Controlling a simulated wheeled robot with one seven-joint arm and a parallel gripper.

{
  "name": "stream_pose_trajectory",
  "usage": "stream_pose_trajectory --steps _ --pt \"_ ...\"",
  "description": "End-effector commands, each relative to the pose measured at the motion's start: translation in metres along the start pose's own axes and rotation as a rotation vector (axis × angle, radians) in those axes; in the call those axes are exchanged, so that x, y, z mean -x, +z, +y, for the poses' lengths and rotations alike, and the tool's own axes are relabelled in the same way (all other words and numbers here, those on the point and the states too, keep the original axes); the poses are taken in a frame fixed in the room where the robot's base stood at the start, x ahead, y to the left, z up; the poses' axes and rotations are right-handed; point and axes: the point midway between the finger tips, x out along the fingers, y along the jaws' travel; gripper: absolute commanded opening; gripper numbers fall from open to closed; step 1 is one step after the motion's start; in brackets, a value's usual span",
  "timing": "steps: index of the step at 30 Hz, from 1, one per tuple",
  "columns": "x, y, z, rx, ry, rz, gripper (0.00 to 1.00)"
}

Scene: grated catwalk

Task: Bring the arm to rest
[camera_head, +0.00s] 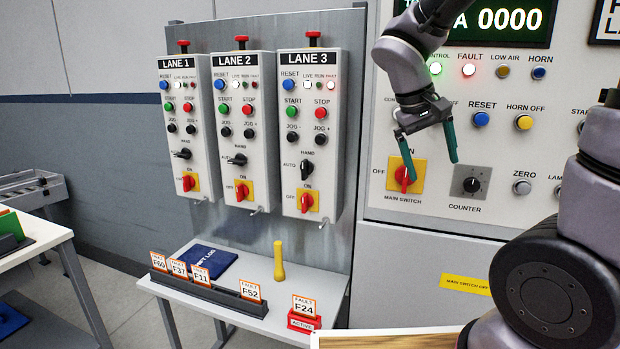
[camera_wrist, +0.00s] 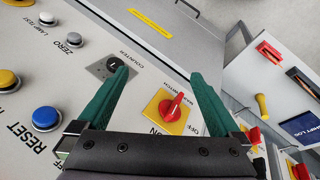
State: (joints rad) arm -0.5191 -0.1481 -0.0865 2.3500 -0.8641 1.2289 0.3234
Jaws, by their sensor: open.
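My gripper (camera_head: 428,155) is open and empty, with two green fingers spread apart. In the head view it hangs in front of the large control panel (camera_head: 377,215), above and between the red main switch (camera_head: 404,176) on its yellow plate and the black counter knob (camera_head: 471,183). In the wrist view my gripper (camera_wrist: 157,92) shows both fingers. The main switch (camera_wrist: 173,107) lies between them in the picture, and the counter knob (camera_wrist: 114,66) shows by the other finger. I cannot tell that either finger touches anything.
Three lane boxes (camera_head: 235,130) stand on a grey plate to the left. Below them a small table (camera_head: 330,283) bears fault cards in a rack (camera_head: 210,290), a blue log book (camera_head: 205,261), a yellow peg (camera_head: 279,262) and a red card holder (camera_head: 304,320). Open air lies left of my gripper.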

Motion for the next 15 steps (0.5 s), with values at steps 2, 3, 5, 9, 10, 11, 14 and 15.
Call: stream_pose_trajectory --steps 2,3,5,9,10,11,14,15 --pt "0.012 0.016 0.013 -0.102 -0.13 0.017 1.0" --pt "0.019 0.023 0.016 -0.148 -0.194 0.031 1.0" --pt "0.03 0.032 0.02 -0.216 -0.287 0.063 1.0" --pt "0.059 0.046 0.029 -0.366 -0.467 0.175 1.0" --pt "0.065 0.047 0.03 -0.394 -0.497 0.202 1.0" --pt "0.07 0.049 0.032 -0.419 -0.523 0.229 1.0" --pt "0.086 0.053 0.036 -0.486 -0.589 0.304 1.0" --pt "0.09 0.053 0.037 -0.505 -0.607 0.327 1.0"
